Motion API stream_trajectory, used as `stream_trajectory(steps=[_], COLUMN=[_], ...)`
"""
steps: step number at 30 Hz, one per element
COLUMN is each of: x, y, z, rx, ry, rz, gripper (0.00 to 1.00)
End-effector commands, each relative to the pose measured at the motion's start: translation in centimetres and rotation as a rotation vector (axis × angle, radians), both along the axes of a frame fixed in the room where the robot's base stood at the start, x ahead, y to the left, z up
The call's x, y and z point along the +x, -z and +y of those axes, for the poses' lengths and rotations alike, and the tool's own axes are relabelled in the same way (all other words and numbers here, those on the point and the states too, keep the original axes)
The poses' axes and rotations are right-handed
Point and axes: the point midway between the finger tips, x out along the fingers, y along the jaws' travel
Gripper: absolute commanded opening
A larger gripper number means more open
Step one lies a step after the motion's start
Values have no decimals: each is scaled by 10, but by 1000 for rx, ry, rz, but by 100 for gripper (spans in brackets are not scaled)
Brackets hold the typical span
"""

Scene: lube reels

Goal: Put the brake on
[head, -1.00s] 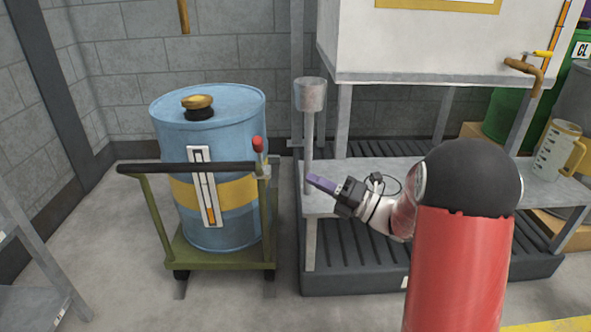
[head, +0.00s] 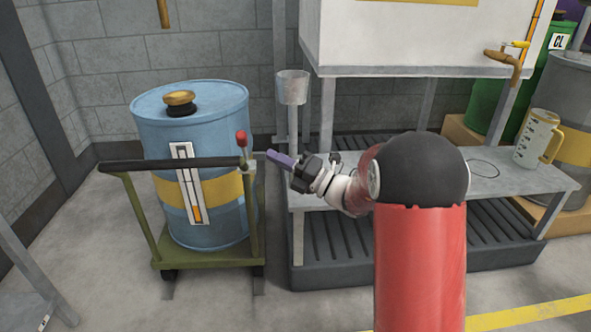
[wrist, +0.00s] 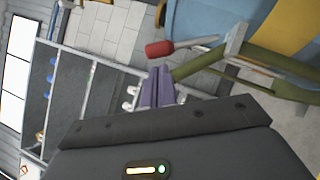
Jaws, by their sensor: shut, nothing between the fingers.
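The brake is probably the lever with a red knob (head: 241,138) at the right end of the cart's black handle bar (head: 170,165); the red knob also shows in the wrist view (wrist: 158,49). The lever stands up from the green cart (head: 215,252), which carries a blue drum (head: 190,125) with a yellow band. My gripper (head: 270,155), with purple fingers, is shut and empty just right of the lever, a little below knob height. In the wrist view the purple fingertips (wrist: 157,72) point towards the knob with a small gap; they do not appear to touch it.
A grey metal bench (head: 520,180) with a clear jug (head: 537,138) stands to the right, under a white tank (head: 410,40). A grey cup on a post (head: 292,87) is close behind my gripper. A grey shelf (head: 30,265) is at the left. Floor is clear in front of the cart.

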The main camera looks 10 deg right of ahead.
Motion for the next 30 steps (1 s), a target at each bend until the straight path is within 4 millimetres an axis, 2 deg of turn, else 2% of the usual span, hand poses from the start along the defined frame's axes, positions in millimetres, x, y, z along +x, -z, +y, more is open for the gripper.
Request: stream_trajectory(steps=[3,10,30], x=[12,26,35], y=[-5,-13,-21], z=[20,42,45], rx=[-1,-2,1], ry=[-3,-1,1], rz=[-3,-1,22], gripper=[0,0,0])
